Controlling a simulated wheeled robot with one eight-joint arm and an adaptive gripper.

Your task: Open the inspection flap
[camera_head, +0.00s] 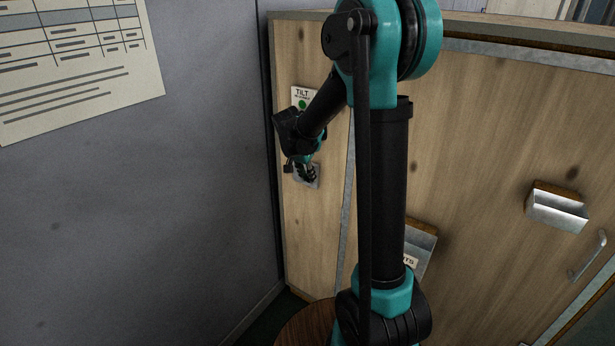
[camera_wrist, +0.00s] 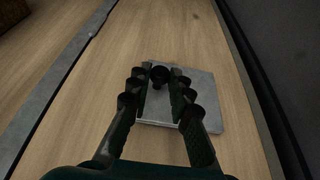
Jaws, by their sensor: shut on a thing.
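A small square metal plate (camera_head: 313,184) with a dark knob sits on the narrow wooden panel, below a white sign (camera_head: 299,95) that reads TILT and has a green dot. In the wrist view the plate (camera_wrist: 205,100) lies under my fingers, and the dark round knob (camera_wrist: 159,76) is between the fingertips. My gripper (camera_head: 303,168) is shut on the knob; it also shows in the wrist view (camera_wrist: 160,78). My fingers cover part of the plate. I cannot tell for certain whether this plate is the inspection flap, nor whether it stands ajar.
A grey wall (camera_head: 180,190) with a printed sheet (camera_head: 75,65) stands close on the left. A metal tray (camera_head: 556,210) and a handle (camera_head: 590,256) are on the wooden front at right. My arm partly hides another metal holder (camera_head: 423,240). A round wooden top (camera_head: 303,325) is below.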

